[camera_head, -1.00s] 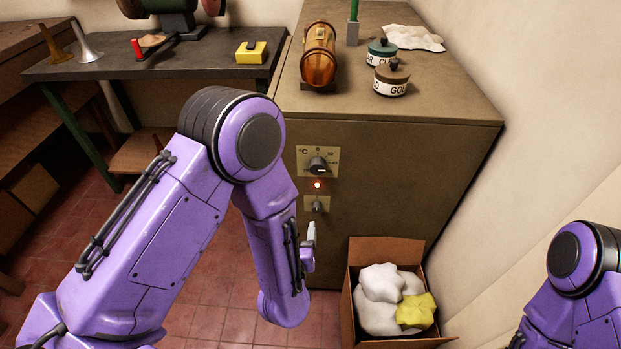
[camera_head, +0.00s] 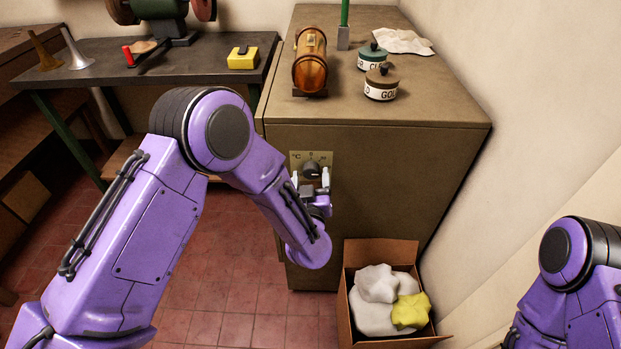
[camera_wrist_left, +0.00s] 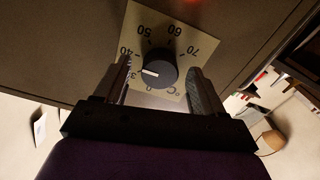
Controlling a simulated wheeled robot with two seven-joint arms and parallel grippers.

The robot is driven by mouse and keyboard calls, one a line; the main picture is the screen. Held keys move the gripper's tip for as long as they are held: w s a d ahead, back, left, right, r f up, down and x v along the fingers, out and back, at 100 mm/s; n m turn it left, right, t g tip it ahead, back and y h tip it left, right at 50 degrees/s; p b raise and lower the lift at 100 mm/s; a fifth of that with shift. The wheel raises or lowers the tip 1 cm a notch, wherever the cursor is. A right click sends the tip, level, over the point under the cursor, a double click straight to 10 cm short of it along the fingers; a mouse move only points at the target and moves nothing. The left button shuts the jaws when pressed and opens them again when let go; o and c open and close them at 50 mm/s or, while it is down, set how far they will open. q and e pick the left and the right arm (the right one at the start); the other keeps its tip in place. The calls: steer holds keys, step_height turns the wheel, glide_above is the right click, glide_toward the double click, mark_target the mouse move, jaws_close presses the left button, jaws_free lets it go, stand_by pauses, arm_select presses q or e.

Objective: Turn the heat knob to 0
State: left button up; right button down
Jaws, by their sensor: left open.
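The black heat knob (camera_head: 311,168) sits on a pale dial plate (camera_head: 322,158) on the front of the brown cabinet. In the left wrist view the knob (camera_wrist_left: 159,68) appears upside down, its white pointer near a partly hidden number beginning with 3, beside 40. The 0 mark shows near the knob's lower edge. My left gripper (camera_head: 311,178) is open in front of the dial. Its fingers (camera_wrist_left: 159,85) stand on either side of the knob, with visible gaps; I cannot tell how far the tips reach along it. My right gripper is out of view.
A cardboard box (camera_head: 415,248) with white and yellow cloths stands at the cabinet's foot. On the cabinet top (camera_head: 440,100) are a copper cylinder (camera_head: 310,62) and two lidded pots. A workbench (camera_head: 210,72) is behind on the left. My right arm shows at lower right.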

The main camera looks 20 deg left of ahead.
arm_select(q)
steer(key=c, duration=1)
steer(key=shift+c, duration=0.2)
steer(key=shift+n, duration=0.3)
steer(key=n+b, duration=0.2)
steer(key=n, duration=0.2)
steer(key=shift+f, duration=0.1)
steer(key=n+b, duration=0.2)
steer(key=n, duration=0.3)
steer(key=n+b, duration=0.2)
steer(key=n, duration=0.2)
steer(key=shift+d+n+b, duration=0.1)
steer(key=shift+n+b, duration=1.1)
steer(key=shift+n, duration=0.9)
